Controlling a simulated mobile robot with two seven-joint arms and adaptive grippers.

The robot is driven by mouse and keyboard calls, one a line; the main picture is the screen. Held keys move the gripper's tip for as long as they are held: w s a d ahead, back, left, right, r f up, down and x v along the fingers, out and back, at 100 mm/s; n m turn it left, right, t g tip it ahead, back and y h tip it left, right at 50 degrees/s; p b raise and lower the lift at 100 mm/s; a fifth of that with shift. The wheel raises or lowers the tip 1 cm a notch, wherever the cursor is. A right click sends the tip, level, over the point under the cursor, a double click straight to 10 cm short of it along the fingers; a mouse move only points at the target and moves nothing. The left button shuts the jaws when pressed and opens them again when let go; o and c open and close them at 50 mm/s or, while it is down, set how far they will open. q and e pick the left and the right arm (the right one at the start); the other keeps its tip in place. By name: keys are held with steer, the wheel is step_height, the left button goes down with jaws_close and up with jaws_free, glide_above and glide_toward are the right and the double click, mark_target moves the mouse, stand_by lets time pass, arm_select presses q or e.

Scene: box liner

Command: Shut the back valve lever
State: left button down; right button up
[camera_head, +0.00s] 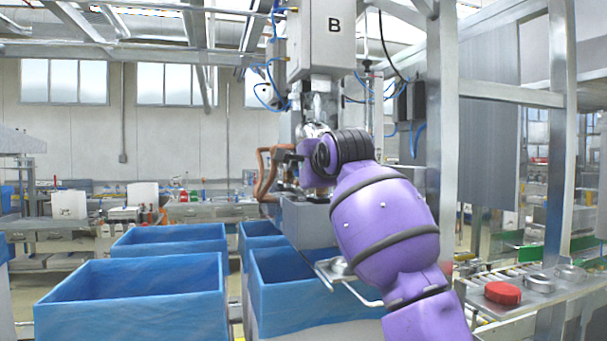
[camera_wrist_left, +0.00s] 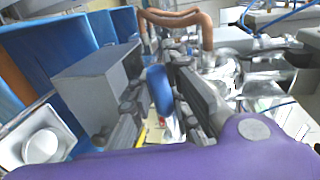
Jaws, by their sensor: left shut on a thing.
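My left gripper (camera_head: 288,168) is at the end of the purple arm in the head view, below the machine marked B (camera_head: 322,45). In the left wrist view its two dark fingers (camera_wrist_left: 155,78) are shut on a blue handle (camera_wrist_left: 160,92), which looks like a valve lever. The handle stands between the fingers, beside metal pipework (camera_wrist_left: 222,68). In the head view the lever is hidden behind my gripper and wrist. Which of the valves it belongs to cannot be told. My right gripper is not in view.
A grey box (camera_head: 308,222) stands just below my gripper, and copper-coloured hoses (camera_head: 266,172) curve beside it. Several blue-lined bins (camera_head: 135,315) stand at left and centre. A metal post (camera_head: 441,130) rises at right, by a conveyor with a red lid (camera_head: 503,292).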

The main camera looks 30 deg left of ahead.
arm_select(q)
steer(key=shift+f, duration=0.4)
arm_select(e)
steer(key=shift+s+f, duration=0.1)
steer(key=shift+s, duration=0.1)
arm_select(q)
steer(key=c, duration=1.8)
jaws_free()
steer(key=shift+d, duration=0.1)
steer(key=shift+c, duration=0.2)
steer(key=shift+o, duration=1)
steer(key=shift+r, duration=0.25)
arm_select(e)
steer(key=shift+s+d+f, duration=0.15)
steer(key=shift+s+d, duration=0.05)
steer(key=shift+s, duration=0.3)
arm_select(q)
steer(key=shift+s+r, duration=0.1)
steer(key=shift+s, duration=0.05)
steer(key=v, duration=1.1)
steer(key=shift+s+d, duration=0.2)
steer(key=shift+d, duration=0.15)
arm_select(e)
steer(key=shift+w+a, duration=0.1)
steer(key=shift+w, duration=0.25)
arm_select(q)
steer(key=shift+r, duration=0.1)
